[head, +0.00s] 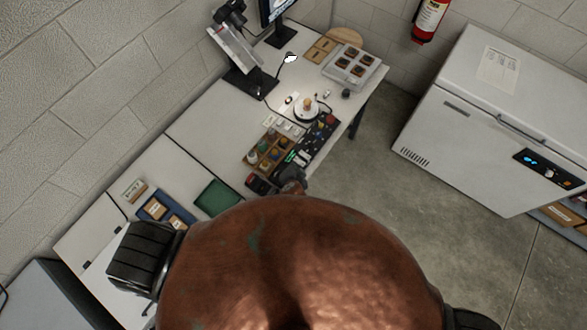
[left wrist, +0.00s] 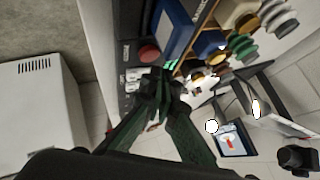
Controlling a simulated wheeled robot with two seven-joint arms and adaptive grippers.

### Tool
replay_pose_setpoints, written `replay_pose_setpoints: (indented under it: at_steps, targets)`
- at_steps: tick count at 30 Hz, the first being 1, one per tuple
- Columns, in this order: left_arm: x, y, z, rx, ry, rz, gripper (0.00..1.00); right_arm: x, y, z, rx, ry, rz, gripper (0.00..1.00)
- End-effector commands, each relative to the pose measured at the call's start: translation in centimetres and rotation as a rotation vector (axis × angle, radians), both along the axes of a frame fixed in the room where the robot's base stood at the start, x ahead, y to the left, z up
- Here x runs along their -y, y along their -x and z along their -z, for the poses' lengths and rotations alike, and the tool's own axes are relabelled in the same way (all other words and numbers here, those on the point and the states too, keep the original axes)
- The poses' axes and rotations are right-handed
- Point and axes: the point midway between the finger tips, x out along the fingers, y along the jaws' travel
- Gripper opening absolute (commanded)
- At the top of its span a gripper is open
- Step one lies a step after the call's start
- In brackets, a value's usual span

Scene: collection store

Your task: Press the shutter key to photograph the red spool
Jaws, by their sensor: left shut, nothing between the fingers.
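My left gripper (head: 292,178) is shut and empty, low over the front end of the desk. In the left wrist view its dark fingers (left wrist: 155,88) meet beside a dark panel with small pale labelled keys (left wrist: 133,75). I cannot tell whether the fingertips touch a key, or which is the shutter key. A red round knob (left wrist: 148,53) sits on a dark box beside them. A small reddish-yellow thing, perhaps the spool, is on the white round turntable (head: 299,114). A screen (left wrist: 236,140) shows a red shape. My right gripper is not in view.
A wooden tray (head: 250,165) of several coloured spools stands left of the panel. A green mat (head: 214,198) and a blue tray (head: 152,207) lie nearer the wall. A white chest freezer (head: 480,110) stands right, across clear floor.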

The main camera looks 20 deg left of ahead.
Motion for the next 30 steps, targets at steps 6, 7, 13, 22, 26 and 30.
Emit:
replay_pose_setpoints:
  at_steps: [6, 7, 13, 22, 26, 30]
  targets:
    - [0.0, 0.0, -2.3, 0.001, 0.000, 0.001, 0.00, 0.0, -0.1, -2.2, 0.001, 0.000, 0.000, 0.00]
    - [0.0, 0.0, -2.6, 0.001, 0.000, 0.001, 0.00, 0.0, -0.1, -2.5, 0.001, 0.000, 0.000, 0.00]
    - [0.0, 0.0, -4.5, 0.001, 0.000, 0.001, 0.00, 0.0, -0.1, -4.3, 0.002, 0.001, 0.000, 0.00]
    - [0.0, 0.0, -4.8, 0.001, 0.000, 0.001, 0.00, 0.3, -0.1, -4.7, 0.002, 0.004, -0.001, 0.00]
    - [0.0, 0.0, -4.8, 0.001, 0.000, 0.001, 0.00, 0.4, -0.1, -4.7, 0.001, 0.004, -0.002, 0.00]
    - [0.0, 0.0, -4.8, 0.001, 0.000, 0.001, 0.00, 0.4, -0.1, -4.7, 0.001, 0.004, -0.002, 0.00]
